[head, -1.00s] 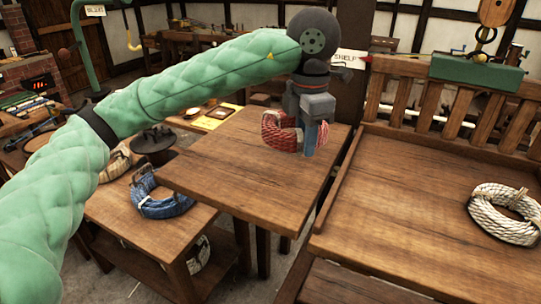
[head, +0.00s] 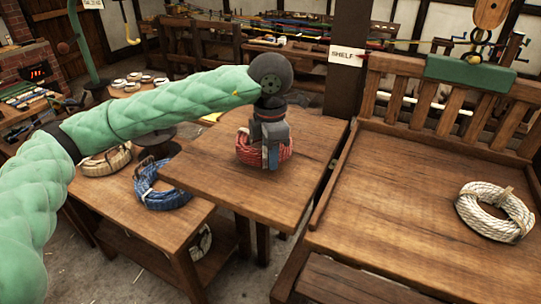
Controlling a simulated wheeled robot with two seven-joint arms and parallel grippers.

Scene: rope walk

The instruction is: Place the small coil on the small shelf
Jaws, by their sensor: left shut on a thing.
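My left gripper (head: 271,163) points down over the small wooden shelf (head: 230,196) and is shut on a red rope coil (head: 247,154), the small coil. A sign reading SHELF (head: 346,55) hangs on the dark post behind. My right gripper is not in view.
A blue coil (head: 160,196) and a tan coil (head: 107,163) lie on the lower bench (head: 150,236) at left. A white coil (head: 470,208) lies on the large slatted-back bench (head: 400,215) at right. The near part of the shelf is clear.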

